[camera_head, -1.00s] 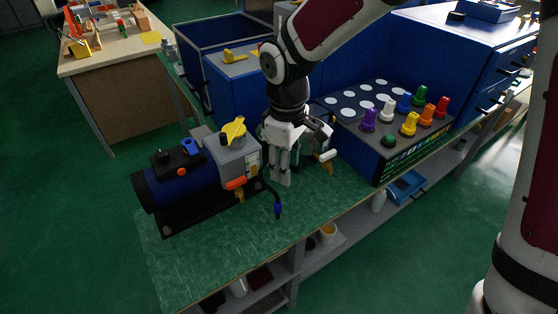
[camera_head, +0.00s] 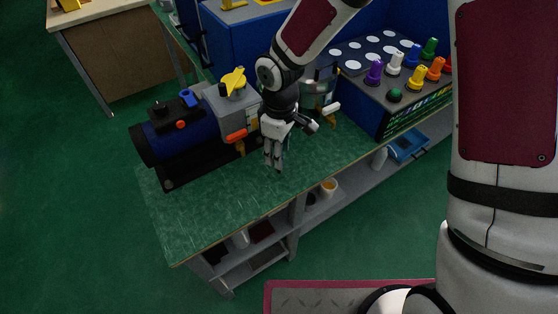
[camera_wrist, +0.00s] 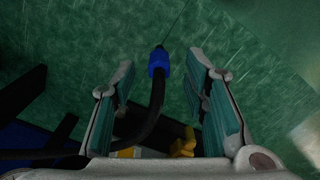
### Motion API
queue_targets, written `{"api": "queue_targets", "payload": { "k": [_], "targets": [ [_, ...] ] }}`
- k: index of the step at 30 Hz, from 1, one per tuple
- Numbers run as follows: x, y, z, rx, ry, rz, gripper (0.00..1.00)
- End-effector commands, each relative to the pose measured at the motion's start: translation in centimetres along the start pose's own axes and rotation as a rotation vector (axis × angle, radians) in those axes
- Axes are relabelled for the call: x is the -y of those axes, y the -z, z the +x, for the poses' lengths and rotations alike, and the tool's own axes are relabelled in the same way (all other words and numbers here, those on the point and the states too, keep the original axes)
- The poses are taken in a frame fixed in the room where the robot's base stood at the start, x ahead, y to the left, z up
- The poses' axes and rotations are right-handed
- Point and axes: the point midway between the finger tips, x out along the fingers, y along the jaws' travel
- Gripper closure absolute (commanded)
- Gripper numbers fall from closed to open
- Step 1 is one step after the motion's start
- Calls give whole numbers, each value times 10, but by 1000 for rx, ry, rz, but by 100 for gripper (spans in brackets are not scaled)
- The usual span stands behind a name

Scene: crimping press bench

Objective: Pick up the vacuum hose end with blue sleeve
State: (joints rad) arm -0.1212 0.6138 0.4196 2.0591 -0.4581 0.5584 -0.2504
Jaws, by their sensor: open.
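The vacuum hose end with blue sleeve (camera_wrist: 159,62) shows in the wrist view as a black hose with a blue collar and a short dark tip. It lies above the green bench top, between and a little beyond my two fingers. My gripper (camera_wrist: 162,88) is open, with teal pads on both sides of the hose and a gap on each side. In the head view my gripper (camera_head: 274,168) points down near the bench's front edge, and it hides the hose end there. The hose runs back toward the blue press machine (camera_head: 185,132).
A console (camera_head: 372,75) with several coloured knobs stands to the right. The green bench top (camera_head: 215,205) is clear at the front left. Shelves sit below.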

Motion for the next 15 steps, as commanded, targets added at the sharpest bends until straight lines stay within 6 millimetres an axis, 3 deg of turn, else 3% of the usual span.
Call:
{"api": "queue_targets", "payload": {
  "k": [6,15],
  "targets": [
    [0,1,29,2,1,-1,59],
    [-1,1,34,0,0,0,59]
  ]
}}
